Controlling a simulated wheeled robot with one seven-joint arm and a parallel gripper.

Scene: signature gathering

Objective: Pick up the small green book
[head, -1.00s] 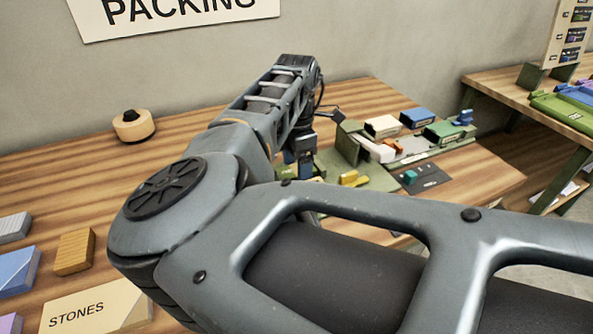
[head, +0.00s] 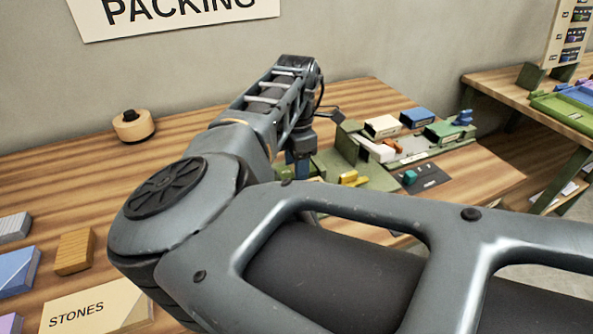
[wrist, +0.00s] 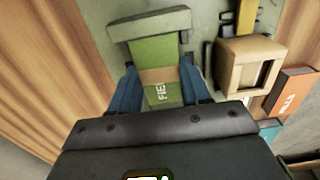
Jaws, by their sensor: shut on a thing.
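In the wrist view the small green book (wrist: 158,62) has a tan band across it with partly hidden white lettering that starts "FIE". It lies between the two blue fingers of my gripper (wrist: 160,82), which is shut on its sides. The book's near end is hidden by my gripper body. Its far end meets a grey-green block (wrist: 150,24). In the head view my gripper (head: 300,168) points down over the green board, mostly hidden by my arm, and I cannot make out the held book there.
A wooden box (wrist: 248,72) and an orange-red book (wrist: 291,92) stand right of my gripper. In the head view, a white block (head: 374,149), a blue box (head: 417,117) and another green box (head: 443,131) sit to the right.

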